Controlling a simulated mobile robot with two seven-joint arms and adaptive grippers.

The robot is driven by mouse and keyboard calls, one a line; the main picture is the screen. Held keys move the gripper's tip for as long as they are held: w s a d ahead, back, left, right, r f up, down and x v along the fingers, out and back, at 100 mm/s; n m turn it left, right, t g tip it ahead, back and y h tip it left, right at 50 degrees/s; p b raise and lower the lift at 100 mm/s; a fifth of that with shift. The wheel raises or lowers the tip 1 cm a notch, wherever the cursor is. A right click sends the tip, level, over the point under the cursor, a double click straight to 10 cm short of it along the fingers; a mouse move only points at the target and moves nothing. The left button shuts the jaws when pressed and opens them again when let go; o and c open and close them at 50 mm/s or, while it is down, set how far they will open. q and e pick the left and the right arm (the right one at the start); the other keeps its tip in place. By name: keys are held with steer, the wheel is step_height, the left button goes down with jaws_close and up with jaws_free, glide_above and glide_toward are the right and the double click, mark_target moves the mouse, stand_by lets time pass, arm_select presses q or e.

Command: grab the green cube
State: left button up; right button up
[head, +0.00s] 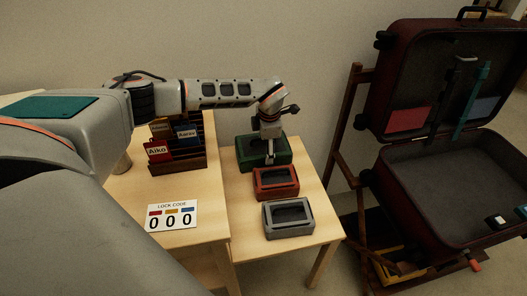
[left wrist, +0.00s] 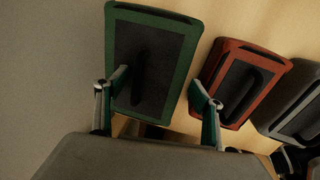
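The green cube (head: 246,153) is a flat, boxy case with a green border and a dark top. It lies at the back of the low wooden table, in the head view. In the left wrist view the green cube (left wrist: 181,72) fills the upper middle, with a dark strap-like handle (left wrist: 140,75) on its top. My left gripper (head: 270,160) points down over the cube and hides part of it. In the left wrist view the left gripper (left wrist: 160,86) has its fingers wide apart, either side of the handle's line, with nothing held. Contact cannot be told. My right gripper is not in view.
A red case (head: 276,195) and a grey case (head: 268,219) lie in front of the green one. A wooden rack with name cards (head: 178,166) and a lock code card (head: 172,230) stand left. An open suitcase (head: 440,190) is at right.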

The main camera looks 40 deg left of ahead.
arm_select(q)
jaws_close()
steer(key=shift+r, duration=0.1)
